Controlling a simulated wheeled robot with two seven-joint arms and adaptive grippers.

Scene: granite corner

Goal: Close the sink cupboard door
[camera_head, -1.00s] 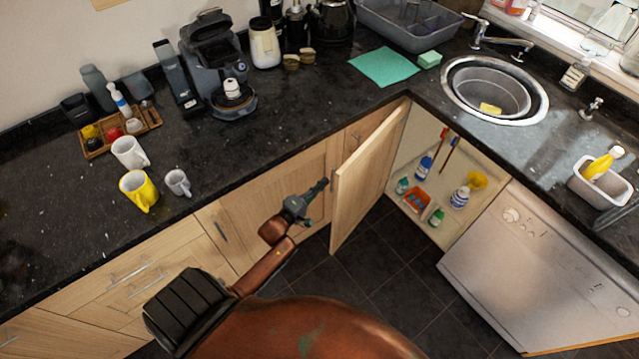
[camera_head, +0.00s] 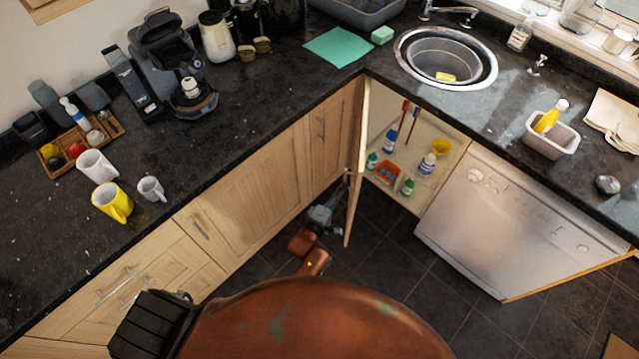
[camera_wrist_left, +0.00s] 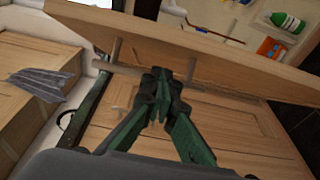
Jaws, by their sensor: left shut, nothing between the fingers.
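The sink cupboard door (camera_head: 357,165) is pale wood. It stands open in the head view, seen almost edge-on, left of the cupboard opening (camera_head: 425,170). My left gripper (camera_head: 338,192) is on the left of the door, near its handle side. In the left wrist view the door (camera_wrist_left: 200,45) spans the top, with a metal bar handle (camera_wrist_left: 113,64) on it. There my left gripper's fingers (camera_wrist_left: 160,85) are shut with nothing between them, close to the handle and door face. I cannot tell whether they touch. My right gripper is not in view.
Bottles and an orange caddy (camera_head: 387,172) stand inside the cupboard. Dark floor tiles (camera_head: 385,255) are clear in front. The sink (camera_head: 445,60) is above.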

